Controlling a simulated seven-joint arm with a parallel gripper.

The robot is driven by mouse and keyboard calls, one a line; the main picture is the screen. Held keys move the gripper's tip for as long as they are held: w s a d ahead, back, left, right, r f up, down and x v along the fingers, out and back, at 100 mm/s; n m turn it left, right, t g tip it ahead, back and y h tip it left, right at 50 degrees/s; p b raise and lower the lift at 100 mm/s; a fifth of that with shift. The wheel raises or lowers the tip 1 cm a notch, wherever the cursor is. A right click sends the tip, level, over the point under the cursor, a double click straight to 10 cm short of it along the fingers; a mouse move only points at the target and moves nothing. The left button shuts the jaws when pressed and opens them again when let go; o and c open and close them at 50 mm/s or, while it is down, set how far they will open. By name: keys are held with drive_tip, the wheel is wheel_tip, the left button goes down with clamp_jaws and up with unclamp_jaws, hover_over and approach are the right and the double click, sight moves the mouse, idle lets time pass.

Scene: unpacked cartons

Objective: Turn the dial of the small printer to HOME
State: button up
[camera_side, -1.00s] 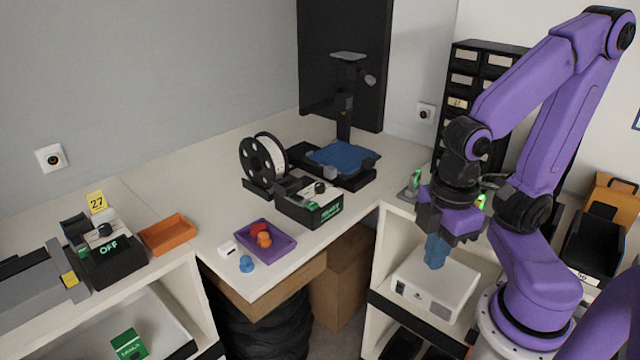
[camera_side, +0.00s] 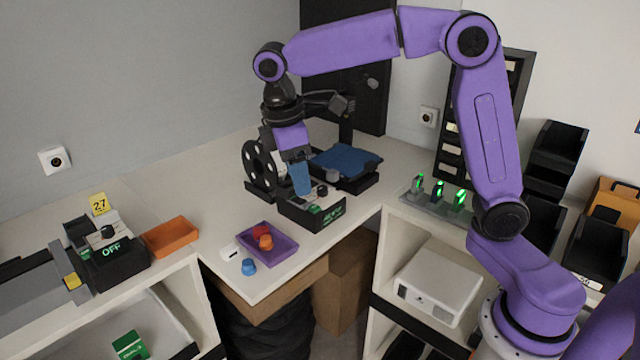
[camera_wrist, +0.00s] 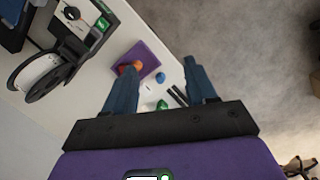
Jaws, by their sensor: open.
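The small printer has a blue bed (camera_side: 346,160) at the back of the desk. In front of it is a black control box (camera_side: 315,212) with a green lit display; I cannot read its word. Its dark dial (camera_side: 322,190) is on the sloped panel; in the wrist view the dial (camera_wrist: 72,13) is at the top left. My gripper (camera_side: 301,188) is open and empty, its blue fingers above and just left of the dial, partly covering the panel. In the wrist view my gripper (camera_wrist: 160,68) is apart from the dial.
A filament spool (camera_side: 252,165) stands left of the box. A purple tray (camera_side: 285,250) with red and orange pieces lies in front, beside a blue knob (camera_side: 248,267). An orange tray (camera_side: 170,236) and another dial unit reading OFF (camera_side: 120,265) are at left.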

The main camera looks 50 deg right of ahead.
drive_tip(key=w+d+m+g, duration=0.1)
drive_tip(key=w+d, duration=0.4)
drive_tip(key=w, duration=0.6)
drive_tip(key=m+g+h, duration=0.1)
drive_tip(key=m+g, duration=0.1)
approach(322, 187)
drive_tip(key=x, duration=0.8)
drive_tip(key=shift+s+f, duration=0.2)
drive_tip(key=shift+f, duration=0.05)
clamp_jaws()
